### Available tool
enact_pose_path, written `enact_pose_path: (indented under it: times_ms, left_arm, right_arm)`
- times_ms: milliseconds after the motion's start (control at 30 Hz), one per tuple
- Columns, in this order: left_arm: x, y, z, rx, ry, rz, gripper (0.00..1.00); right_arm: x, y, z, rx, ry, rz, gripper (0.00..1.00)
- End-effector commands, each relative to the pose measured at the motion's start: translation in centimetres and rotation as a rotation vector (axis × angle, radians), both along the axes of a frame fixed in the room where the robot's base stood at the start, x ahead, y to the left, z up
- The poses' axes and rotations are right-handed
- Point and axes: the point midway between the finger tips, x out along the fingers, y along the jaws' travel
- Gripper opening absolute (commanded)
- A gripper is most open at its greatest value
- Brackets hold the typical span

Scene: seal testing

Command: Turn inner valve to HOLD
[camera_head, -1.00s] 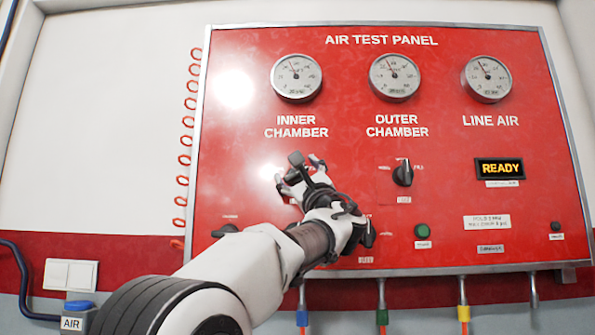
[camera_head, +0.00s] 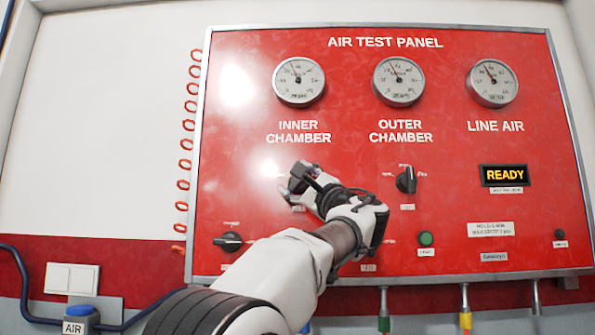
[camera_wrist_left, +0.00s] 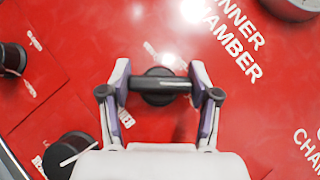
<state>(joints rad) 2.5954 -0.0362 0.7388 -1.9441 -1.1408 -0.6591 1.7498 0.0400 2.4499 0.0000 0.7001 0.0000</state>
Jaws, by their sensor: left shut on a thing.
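The inner valve is a black round knob with a bar handle (camera_wrist_left: 158,86), under the INNER CHAMBER label (camera_wrist_left: 232,38) on the red panel. My left gripper (camera_wrist_left: 159,84) is shut on the ends of this bar, one finger on each side. In the wrist view the bar lies level across the picture, slanted to the printed lettering. In the head view my left gripper (camera_head: 304,178) covers most of the knob and its markings, so the setting it points to cannot be read. My right gripper is not in view.
The outer valve knob (camera_head: 406,180) is to the right, its bar upright. Another black knob (camera_head: 230,241) is at lower left. A green button (camera_head: 426,239) and a lit READY display (camera_head: 504,175) are on the right. Three gauges (camera_head: 299,81) line the top.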

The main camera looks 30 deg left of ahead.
Motion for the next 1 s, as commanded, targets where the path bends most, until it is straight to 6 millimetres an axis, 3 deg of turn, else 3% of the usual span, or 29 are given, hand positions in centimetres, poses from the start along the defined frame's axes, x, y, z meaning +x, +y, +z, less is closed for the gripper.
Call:
enact_pose_path:
  times_ms: [33, 500, 700, 1000]
  left_arm:
    - [0.1, -0.1, 0.8, -0.033, -0.021, -0.003, 0.27]
    - [0.1, -0.1, 0.9, -0.399, -0.245, -0.005, 0.27]
    - [0.0, -0.1, 0.7, -0.51, -0.316, -0.005, 0.27]
    - [0.0, -0.1, 0.4, -0.594, -0.369, -0.007, 0.27]
  right_arm:
    - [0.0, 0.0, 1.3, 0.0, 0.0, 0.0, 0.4]
    - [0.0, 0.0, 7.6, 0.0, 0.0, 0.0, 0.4]
    - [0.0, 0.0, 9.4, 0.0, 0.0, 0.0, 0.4]
    - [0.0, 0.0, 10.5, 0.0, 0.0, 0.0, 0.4]
